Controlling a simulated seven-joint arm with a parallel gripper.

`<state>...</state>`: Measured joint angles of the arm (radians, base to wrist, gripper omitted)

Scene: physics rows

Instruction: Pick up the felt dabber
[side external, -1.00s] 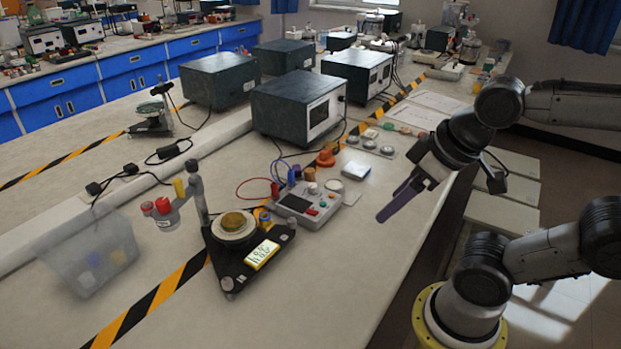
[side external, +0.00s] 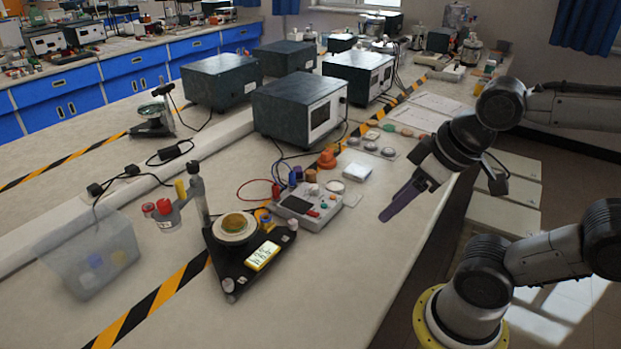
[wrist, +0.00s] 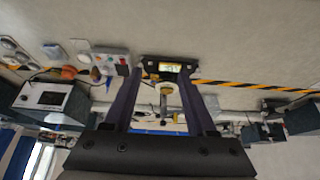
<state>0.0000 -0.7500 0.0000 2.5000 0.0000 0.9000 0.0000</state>
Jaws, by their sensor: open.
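I cannot tell for sure which object is the felt dabber. Small knob-like or capped pieces that could be it include a brown-topped cylinder (side external: 310,175) behind the grey control box and a pale-topped piece (side external: 292,224) at the corner of the black triangular stand (side external: 238,262). My gripper (side external: 386,214) is in the air over the right side of the bench, right of the control box, with its purple fingers pointing down and left. In the wrist view my gripper (wrist: 159,76) has its two fingers apart with nothing held between them; the stand shows beyond them.
The grey control box (side external: 305,207) with red and blue leads stands behind the stand. A clear bin (side external: 88,255) is at the left. An orange cone (side external: 326,158) and dark instrument boxes (side external: 299,107) stand further back. The bench front right (side external: 350,270) is bare.

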